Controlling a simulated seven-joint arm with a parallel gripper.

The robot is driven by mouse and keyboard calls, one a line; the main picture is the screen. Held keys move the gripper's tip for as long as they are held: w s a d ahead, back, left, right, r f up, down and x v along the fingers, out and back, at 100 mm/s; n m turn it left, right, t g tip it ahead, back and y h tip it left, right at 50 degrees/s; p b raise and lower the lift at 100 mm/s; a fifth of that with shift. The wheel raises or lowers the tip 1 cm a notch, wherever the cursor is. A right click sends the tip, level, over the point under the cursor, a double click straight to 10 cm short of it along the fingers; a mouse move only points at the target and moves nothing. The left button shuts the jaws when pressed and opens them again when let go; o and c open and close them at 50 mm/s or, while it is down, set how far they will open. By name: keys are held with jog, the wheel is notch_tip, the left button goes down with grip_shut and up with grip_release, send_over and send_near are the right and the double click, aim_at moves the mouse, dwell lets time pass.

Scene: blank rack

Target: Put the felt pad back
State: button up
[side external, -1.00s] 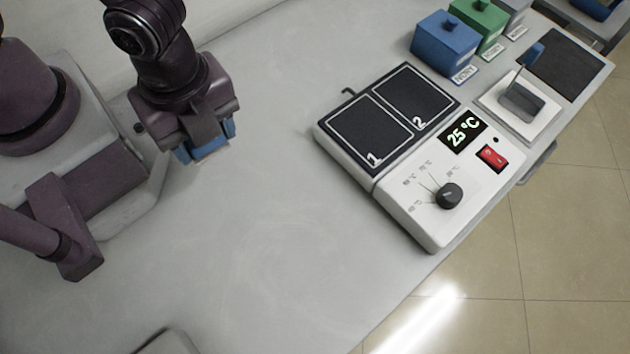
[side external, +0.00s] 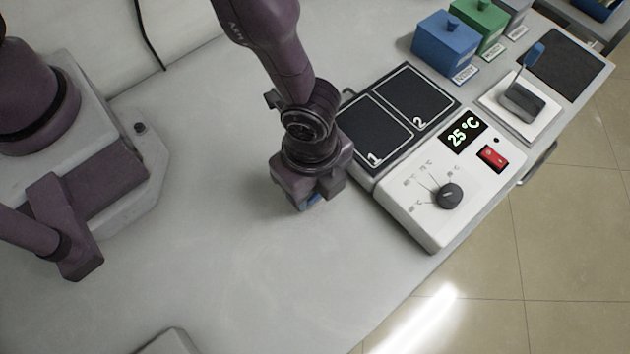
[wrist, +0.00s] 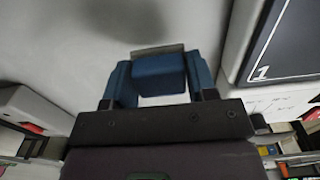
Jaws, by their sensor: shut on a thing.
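My gripper (side external: 308,203) is over the bare bench, left of the white heating unit, pointing down. In the wrist view its two blue fingers (wrist: 158,80) are shut on a blue block (wrist: 158,70) with a thin grey edge along its far side. In the side view a bit of blue shows under the gripper; most of the block is hidden. A dark grey block with an upright blue handle (side external: 534,55) stands on a white square plate (side external: 547,123) at the right. I cannot tell which of these is the felt pad.
The heating unit (side external: 415,225) has dark plates 1 (side external: 378,128) and 2 (side external: 425,98), a 25 °C display, a red switch and a knob. Blue (side external: 442,48) and green (side external: 483,25) lidded boxes and a dark mat (side external: 566,65) lie at the back right. The front bench is clear.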

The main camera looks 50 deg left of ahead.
aim_at(315, 196)
jog(key=shift+w+d+f, duration=0.1)
jog(key=shift+d+f, duration=0.05)
jog(key=shift+f, duration=1.65)
jog(key=shift+f, duration=0.15)
jog(key=o, duration=0.9)
